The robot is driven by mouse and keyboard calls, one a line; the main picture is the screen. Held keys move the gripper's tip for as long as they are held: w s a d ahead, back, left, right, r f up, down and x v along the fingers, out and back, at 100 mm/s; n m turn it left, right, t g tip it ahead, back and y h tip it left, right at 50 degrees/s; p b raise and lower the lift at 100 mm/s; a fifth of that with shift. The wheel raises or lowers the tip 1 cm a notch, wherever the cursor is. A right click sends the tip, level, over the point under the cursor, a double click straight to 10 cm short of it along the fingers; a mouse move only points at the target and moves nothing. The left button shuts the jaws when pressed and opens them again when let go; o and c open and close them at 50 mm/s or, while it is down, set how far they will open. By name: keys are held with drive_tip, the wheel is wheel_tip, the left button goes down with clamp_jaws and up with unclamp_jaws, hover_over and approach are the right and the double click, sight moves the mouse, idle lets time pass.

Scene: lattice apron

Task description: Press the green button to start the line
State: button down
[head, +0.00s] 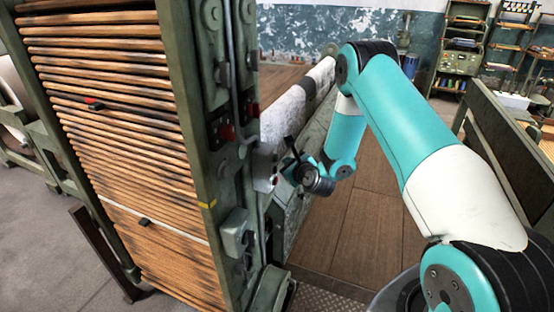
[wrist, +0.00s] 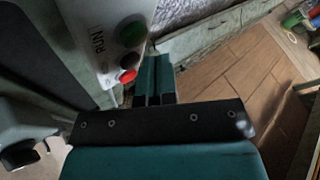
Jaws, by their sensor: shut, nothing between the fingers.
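The green button (wrist: 132,33) is a dark green round cap on a pale control box (wrist: 97,25) marked RUN in the wrist view. A red button (wrist: 128,75) sits on the same box, nearer my gripper. My gripper (wrist: 155,60) is shut and empty, its two teal fingers side by side. The fingertips are just right of the buttons in the picture, and I see no contact with the green one. In the head view the pale box (head: 263,171) is on the side of the machine frame, with my gripper close to its right; the green button cannot be made out there.
A tall green machine frame (head: 225,190) with stacked wooden slats (head: 120,120) stands at left. Red switches (head: 226,131) and a grey box (head: 236,232) are on its post. Open wooden floor (head: 345,235) lies to the right, with a bench (head: 500,135) beyond.

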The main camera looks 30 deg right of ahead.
drive_tip(key=shift+w+a+r+p, duration=0.15)
drive_tip(key=shift+w+a+p, duration=0.15)
drive_tip(key=shift+p, duration=0.65)
